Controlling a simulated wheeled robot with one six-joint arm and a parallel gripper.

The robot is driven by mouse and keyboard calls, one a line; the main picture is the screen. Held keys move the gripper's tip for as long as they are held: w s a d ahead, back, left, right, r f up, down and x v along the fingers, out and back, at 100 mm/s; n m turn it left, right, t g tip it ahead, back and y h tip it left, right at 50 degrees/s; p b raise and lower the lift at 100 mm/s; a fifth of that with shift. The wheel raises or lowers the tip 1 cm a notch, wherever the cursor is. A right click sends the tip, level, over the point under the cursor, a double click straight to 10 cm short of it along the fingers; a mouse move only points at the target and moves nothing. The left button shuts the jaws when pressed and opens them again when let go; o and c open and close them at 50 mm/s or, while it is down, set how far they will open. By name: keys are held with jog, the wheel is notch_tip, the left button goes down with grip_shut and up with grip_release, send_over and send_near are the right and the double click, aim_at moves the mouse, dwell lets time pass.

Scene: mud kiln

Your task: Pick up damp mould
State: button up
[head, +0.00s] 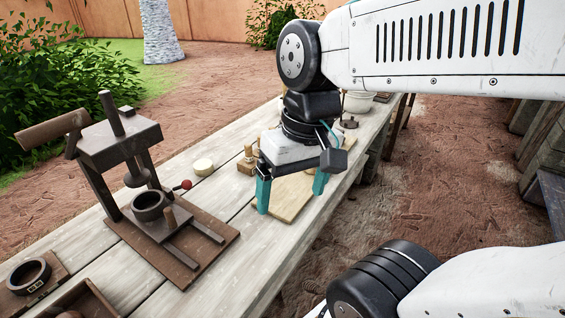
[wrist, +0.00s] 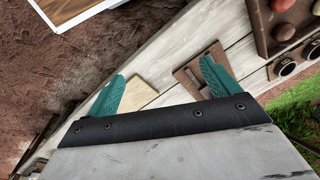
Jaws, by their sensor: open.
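A dark round mould (head: 150,205) sits on the base of the brown press (head: 120,145), under its plunger, in the head view. A second dark ring-shaped mould (head: 28,276) with a small pale label lies on a brown board at the lower left. Dark round moulds also show at the right of the wrist view, one of them here (wrist: 287,68). I cannot tell which is the damp one. My gripper (head: 291,198) is open and empty, pointing down over a pale wooden board (head: 292,196), to the right of the press and apart from both moulds. Its teal fingers also show in the wrist view (wrist: 162,70).
The plank table (head: 150,270) runs from front left to back right. A brown tray (head: 82,300) is at the front edge; the wrist view shows round lumps in it. A pale bowl (head: 358,102) is at the far end.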

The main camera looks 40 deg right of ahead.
jog(key=w+d+f+m+t+y, duration=0.3)
jog(key=w+m+y, duration=0.1)
jog(key=w+m, duration=0.4)
jog(key=w+d+f+m+t+y, duration=0.2)
jog(key=w+f+m+y, duration=0.2)
jog(key=w+m, duration=0.45)
jog(key=d+f+m+t+h, duration=0.2)
jog(key=d+f+m, duration=0.2)
jog(key=d, duration=0.4)
jog(key=w+d+f+m+t+h, duration=0.1)
jog(key=d+f+m+t+h, duration=0.2)
jog(key=d+m, duration=0.4)
jog(key=d+f+m+t+h, duration=0.2)
jog(key=d+f+m, duration=0.4)
jog(key=d, duration=0.5)
jog(key=shift+w+d+t+h, duration=0.1)
jog(key=shift+w+t+h, duration=0.3)
jog(key=shift+h, duration=0.3)
jog(key=shift+d+f+m, duration=0.25)
jog(key=shift+f, duration=0.05)
jog(key=x, duration=0.7)
jog(key=shift+w+d, duration=0.2)
jog(key=shift+d, duration=0.2)
jog(key=c, duration=1.2)
jog(key=shift+r, duration=0.1)
